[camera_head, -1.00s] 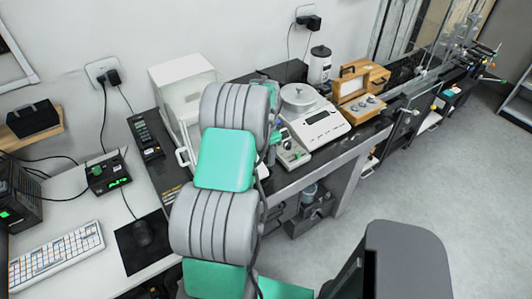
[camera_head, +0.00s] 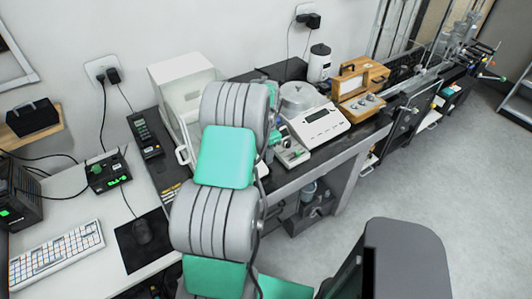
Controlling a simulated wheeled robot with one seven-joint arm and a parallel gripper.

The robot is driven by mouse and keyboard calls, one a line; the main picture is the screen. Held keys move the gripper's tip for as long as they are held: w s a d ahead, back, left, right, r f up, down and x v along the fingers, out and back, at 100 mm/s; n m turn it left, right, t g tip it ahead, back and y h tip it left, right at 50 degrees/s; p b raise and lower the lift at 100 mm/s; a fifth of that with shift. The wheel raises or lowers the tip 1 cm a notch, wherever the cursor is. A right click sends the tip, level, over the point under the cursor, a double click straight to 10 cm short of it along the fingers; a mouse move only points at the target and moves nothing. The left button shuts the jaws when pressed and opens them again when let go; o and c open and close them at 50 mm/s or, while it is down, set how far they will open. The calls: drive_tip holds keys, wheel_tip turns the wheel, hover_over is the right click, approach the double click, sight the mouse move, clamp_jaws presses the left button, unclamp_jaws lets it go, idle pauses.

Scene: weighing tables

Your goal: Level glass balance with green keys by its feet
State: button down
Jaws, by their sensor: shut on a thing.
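A white-topped glass-sided case (camera_head: 182,70), which looks like the glass balance, stands on the dark bench against the wall. My arm crosses in front of its right side and hides part of it. Its feet and any green keys cannot be made out. My gripper is hidden behind my own arm links, so its fingers and what they hold do not show.
A white top-pan balance (camera_head: 322,122) stands right of my arm, with a small grey device (camera_head: 290,152) in front. Floor at right is clear.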

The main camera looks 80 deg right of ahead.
drive_tip(key=shift+f+n+b, duration=0.15)
drive_tip(key=shift+n+b, duration=0.25)
drive_tip(key=shift+b, duration=0.1)
drive_tip(key=shift+n+b, duration=0.35)
drive_tip(key=shift+n, duration=0.45)
drive_tip(key=c, duration=1.1)
unclamp_jaws()
drive_tip(key=shift+o, duration=0.2)
wheel_tip(320, 180, up, 8)
drive_tip(key=shift+r+b, duration=0.1)
drive_tip(key=shift+b, duration=0.55)
